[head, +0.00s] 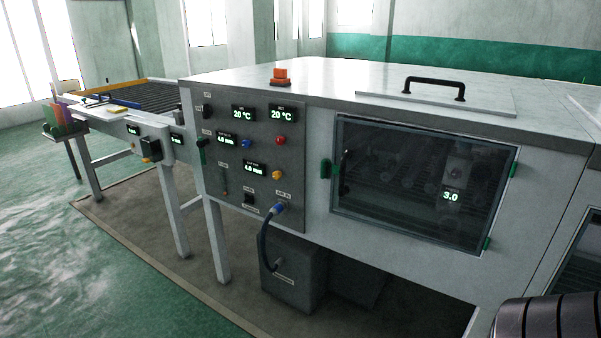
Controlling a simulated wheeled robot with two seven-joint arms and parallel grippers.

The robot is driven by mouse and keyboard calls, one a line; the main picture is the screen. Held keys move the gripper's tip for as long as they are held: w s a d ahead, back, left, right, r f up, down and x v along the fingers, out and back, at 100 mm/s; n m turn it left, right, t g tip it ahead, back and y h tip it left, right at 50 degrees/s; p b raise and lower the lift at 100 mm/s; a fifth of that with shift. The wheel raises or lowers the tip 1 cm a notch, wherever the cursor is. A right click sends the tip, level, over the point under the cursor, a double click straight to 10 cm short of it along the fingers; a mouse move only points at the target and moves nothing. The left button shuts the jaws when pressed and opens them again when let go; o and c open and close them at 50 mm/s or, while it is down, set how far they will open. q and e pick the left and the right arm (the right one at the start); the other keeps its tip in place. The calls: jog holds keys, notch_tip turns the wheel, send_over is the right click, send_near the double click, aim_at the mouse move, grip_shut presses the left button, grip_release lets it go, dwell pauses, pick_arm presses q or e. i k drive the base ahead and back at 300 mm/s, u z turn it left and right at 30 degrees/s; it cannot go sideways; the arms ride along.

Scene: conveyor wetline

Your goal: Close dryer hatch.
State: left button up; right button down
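A dark glazed hatch (420,182) is on the front face of the grey-white machine (410,270). The pane looks nearly flush with the front. I cannot tell whether it is fully shut or slightly ajar. A flat lid panel (470,101) with a black handle (434,85) lies on the machine's top. Dim rollers and a "3.0" display show through the glass. Neither of my grippers is in view.
A control panel (294,150) with displays, buttons and a plugged-in cable (262,245) is left of the hatch. An orange beacon (281,76) stands on top. A roller conveyor (110,95) is at the far left. Green floor (60,260) is clear at lower left.

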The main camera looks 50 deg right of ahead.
aim_at(343, 190)
jog(key=z, duration=0.45)
jog(key=i, duration=0.85)
jog(key=z, duration=0.6)
